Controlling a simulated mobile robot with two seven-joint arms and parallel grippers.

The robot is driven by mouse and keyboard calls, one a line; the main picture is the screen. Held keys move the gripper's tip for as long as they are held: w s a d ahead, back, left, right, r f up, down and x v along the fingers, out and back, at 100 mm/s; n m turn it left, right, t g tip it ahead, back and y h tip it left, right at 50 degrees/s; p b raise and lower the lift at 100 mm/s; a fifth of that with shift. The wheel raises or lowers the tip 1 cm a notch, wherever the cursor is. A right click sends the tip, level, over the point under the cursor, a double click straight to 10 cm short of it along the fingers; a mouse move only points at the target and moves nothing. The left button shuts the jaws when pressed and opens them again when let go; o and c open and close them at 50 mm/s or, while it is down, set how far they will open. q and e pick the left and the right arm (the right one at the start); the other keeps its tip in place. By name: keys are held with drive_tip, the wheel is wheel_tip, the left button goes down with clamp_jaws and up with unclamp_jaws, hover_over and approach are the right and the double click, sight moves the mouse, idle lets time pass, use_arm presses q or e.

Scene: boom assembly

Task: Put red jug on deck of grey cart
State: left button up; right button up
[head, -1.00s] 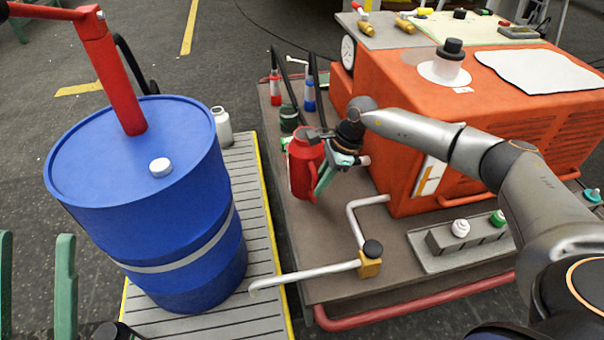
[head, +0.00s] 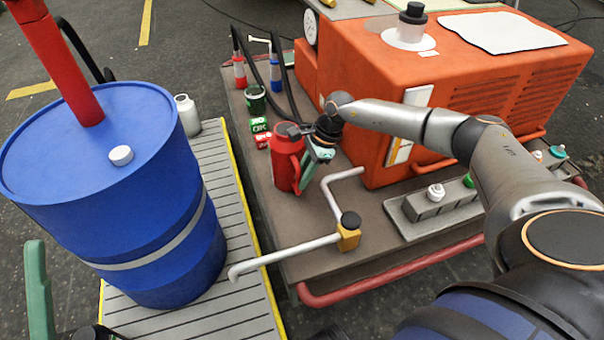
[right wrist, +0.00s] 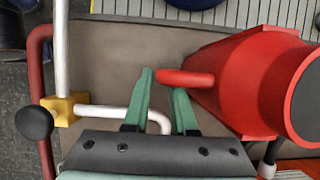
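The red jug (head: 284,161) stands near upright over the brown-grey deck (head: 301,221) of the orange machine. I cannot tell whether its base touches the deck. In the right wrist view the jug (right wrist: 245,80) lies at the right, handle towards the fingers. My right gripper (head: 308,166) is at the handle on the jug's right side. A grey slatted platform (head: 228,180) with yellow edges, likely the grey cart, is left of the deck.
A blue drum (head: 95,215) fills much of the slatted platform, with a white bottle (head: 187,115) behind it. A white pipe with a yellow block (head: 348,237) stands near the jug. Small boxes (head: 260,132) and a dark green can (head: 255,98) are behind it.

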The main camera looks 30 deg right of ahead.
drive_tip(key=o, duration=0.3)
